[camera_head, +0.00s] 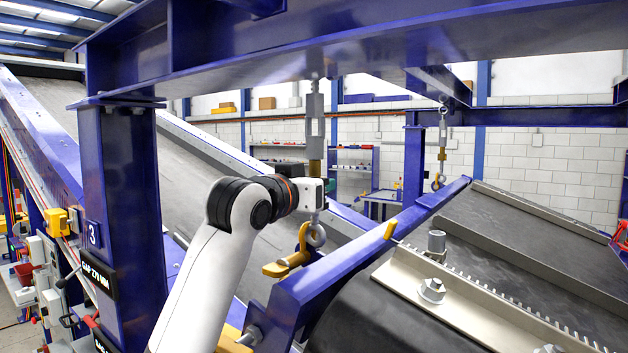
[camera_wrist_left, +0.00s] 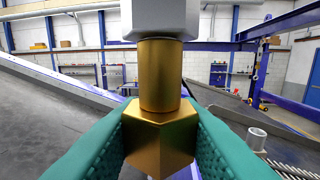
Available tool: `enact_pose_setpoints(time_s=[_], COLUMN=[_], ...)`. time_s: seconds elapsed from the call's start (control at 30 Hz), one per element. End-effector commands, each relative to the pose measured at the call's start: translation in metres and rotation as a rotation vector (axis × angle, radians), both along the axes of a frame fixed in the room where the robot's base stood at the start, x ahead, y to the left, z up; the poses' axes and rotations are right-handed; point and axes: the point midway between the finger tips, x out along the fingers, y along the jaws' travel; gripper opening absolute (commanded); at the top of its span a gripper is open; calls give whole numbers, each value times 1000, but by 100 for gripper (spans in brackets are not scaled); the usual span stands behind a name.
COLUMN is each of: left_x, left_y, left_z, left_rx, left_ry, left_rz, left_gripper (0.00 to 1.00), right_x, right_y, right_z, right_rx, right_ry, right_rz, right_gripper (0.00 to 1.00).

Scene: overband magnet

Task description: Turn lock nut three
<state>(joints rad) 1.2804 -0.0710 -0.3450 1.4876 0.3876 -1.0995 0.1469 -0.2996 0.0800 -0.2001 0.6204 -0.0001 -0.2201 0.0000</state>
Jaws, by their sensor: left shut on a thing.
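A brass hex lock nut (camera_wrist_left: 160,147) fills the lower middle of the left wrist view. A round brass sleeve (camera_wrist_left: 160,80) rises above it into a grey block (camera_wrist_left: 160,18). My left gripper (camera_wrist_left: 160,135) has its teal pads on both sides of the nut, shut on it. In the head view the left gripper (camera_head: 312,194) is at the hanging rod, below the brass sleeve (camera_head: 316,166) and grey body (camera_head: 314,115); the nut is hidden there. A post (camera_head: 128,200) at left carries the number 3. My right gripper is not in view.
A blue beam (camera_head: 380,45) crosses above the arm. Below the gripper are an eye ring (camera_head: 316,236), a yellow hook (camera_head: 287,263) and a sloping blue frame bar (camera_head: 340,262). Another hanger (camera_head: 441,145) hangs farther right. A bolted magnet edge (camera_head: 432,290) lies at lower right.

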Motion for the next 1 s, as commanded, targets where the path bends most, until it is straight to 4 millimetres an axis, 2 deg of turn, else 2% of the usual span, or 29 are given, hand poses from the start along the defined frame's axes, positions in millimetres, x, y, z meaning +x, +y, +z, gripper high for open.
enact_pose_setpoints(time_s=[0.17, 0.53, 0.8, 1.0], left_x=[0, 1, 1, 0], left_y=[0, 0, 0, 0], left_z=[-1, -2, -2, -1], left_rx=[1, 2, 1, 1], left_ry=[3, 5, 6, 3], left_rz=[-96, -124, -312, -351], left_gripper=[0, 0, 0, 0], right_x=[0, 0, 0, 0], right_y=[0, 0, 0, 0], right_z=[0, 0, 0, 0], right_rx=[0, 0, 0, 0], right_ry=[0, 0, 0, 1], right_rz=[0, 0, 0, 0], right_gripper=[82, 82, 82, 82])
